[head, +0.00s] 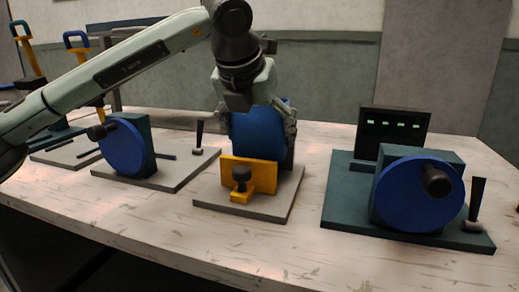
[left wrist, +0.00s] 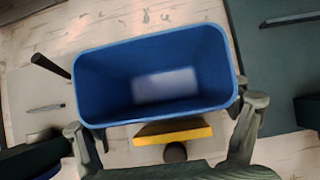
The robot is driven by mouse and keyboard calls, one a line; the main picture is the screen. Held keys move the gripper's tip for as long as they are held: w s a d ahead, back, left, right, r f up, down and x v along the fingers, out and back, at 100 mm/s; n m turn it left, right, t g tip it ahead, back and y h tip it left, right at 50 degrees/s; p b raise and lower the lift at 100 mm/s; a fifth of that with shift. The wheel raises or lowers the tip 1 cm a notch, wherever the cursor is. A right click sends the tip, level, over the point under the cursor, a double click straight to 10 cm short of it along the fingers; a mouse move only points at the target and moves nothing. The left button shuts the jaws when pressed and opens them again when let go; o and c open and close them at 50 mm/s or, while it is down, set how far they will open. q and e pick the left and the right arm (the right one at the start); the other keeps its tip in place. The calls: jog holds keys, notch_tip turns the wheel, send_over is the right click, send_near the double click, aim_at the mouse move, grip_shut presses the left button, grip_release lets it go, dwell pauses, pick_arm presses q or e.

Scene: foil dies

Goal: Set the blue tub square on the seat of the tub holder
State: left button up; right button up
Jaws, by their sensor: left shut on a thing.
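The blue tub (head: 258,132) is upright and open-topped, and its empty inside fills the middle of the left wrist view (left wrist: 165,85). My left gripper (head: 256,118) reaches down from above and is shut on the tub, with fingers at its two ends. The tub holder has a grey base (head: 220,202), a yellow plate (head: 263,174) and a dark knob (head: 240,174) in front. The tub is behind and above the yellow plate, nearly parallel to it. The plate hides the tub's bottom, so I cannot tell whether it touches the seat. My right gripper is not in view.
A station with a blue disc (head: 122,148) and a black lever (head: 199,137) stands left of the holder. Another with a larger blue disc (head: 418,194) and a dark display box (head: 394,130) stands right. Bare table (head: 300,240) lies in front.

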aim_at(259, 151)
pick_arm(q)
notch_tip(259, 151, down, 3)
jog(key=shift+r, duration=0.15)
jog(key=shift+f, duration=0.4)
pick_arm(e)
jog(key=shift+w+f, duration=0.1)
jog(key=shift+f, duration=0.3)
pick_arm(q)
jog(key=shift+f, duration=0.1)
jog(key=o, duration=1)
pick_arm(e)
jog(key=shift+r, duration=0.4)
